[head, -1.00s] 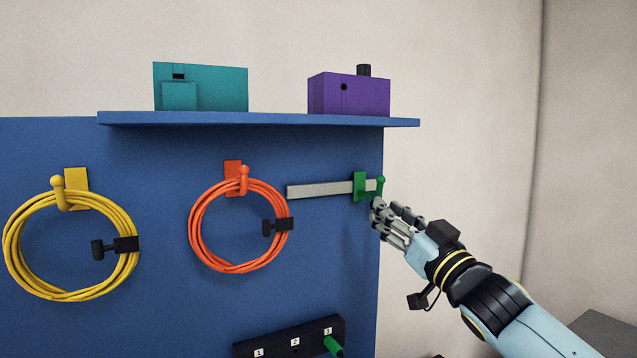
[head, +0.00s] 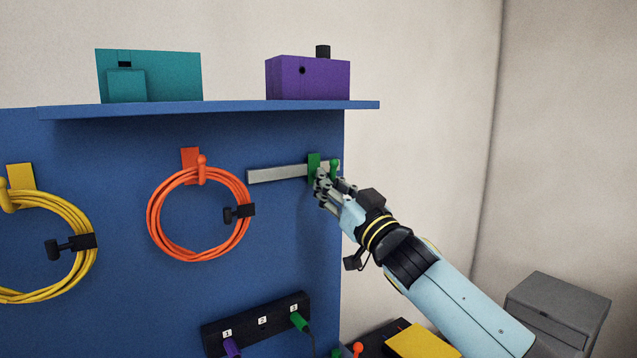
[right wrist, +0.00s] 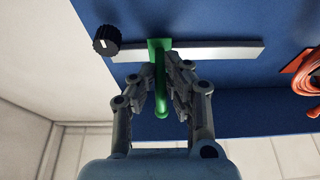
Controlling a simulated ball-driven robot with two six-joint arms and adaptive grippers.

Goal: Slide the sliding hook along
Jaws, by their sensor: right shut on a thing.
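The green sliding hook (head: 314,166) sits near the right end of a grey rail (head: 275,174) on the blue board. My right gripper (head: 325,180) is at the hook, its fingers partly covering it. In the right wrist view the gripper (right wrist: 160,95) has a finger on each side of the green hook's peg (right wrist: 160,80), shut on it. The rail (right wrist: 220,54) runs behind the hook there, with a black knob (right wrist: 106,40) beside it. My left gripper is not in view.
An orange cable coil (head: 152,215) hangs left of the rail, a yellow coil (head: 85,270) further left. A shelf (head: 210,112) above bears a teal box (head: 175,75) and a purple box (head: 308,80). A black socket strip (head: 250,325) is below.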

